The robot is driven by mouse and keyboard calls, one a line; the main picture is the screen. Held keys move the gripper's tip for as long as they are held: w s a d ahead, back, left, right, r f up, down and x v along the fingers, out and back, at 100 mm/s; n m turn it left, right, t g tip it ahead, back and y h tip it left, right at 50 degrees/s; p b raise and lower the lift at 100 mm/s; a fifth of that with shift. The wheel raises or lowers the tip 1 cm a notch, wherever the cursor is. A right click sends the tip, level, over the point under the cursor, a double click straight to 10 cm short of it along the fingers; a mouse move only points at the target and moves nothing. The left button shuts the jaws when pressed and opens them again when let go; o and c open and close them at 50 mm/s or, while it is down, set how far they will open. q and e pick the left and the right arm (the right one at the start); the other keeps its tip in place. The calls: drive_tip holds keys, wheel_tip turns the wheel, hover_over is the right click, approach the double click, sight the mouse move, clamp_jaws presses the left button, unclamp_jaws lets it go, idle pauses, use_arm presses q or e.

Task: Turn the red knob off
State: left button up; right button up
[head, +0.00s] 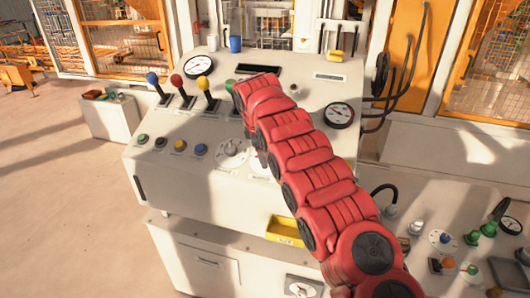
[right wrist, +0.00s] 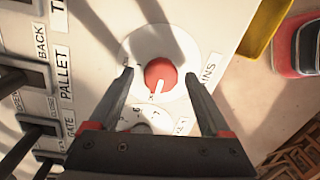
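The red knob (right wrist: 160,74) sits on a round white dial plate (right wrist: 138,44) in the right wrist view. Its white mark points down and slightly left. My right gripper (right wrist: 158,80) is open, with one finger on each side of the knob. Gaps show between the knob and both fingers, and I cannot tell the height of the tips above the panel. In the head view my red right arm (head: 305,160) reaches over the console (head: 190,205) and hides the red knob and gripper. My left gripper is not in view.
A second dial (right wrist: 142,128) lies below the knob, partly hidden by my gripper. Black switches (right wrist: 28,78) line the left. The console has levers with blue, red and yellow tops (head: 203,83), gauges (head: 339,115), and a yellow tray (head: 284,230) on its front.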

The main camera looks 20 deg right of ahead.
drive_tip(key=shift+s+a+r+b, duration=0.15)
drive_tip(key=shift+r+b, duration=0.3)
drive_tip(key=shift+r, duration=0.1)
drive_tip(key=p+v, duration=0.4)
drive_tip(key=v, duration=1.2)
drive_tip(key=shift+p, duration=0.4)
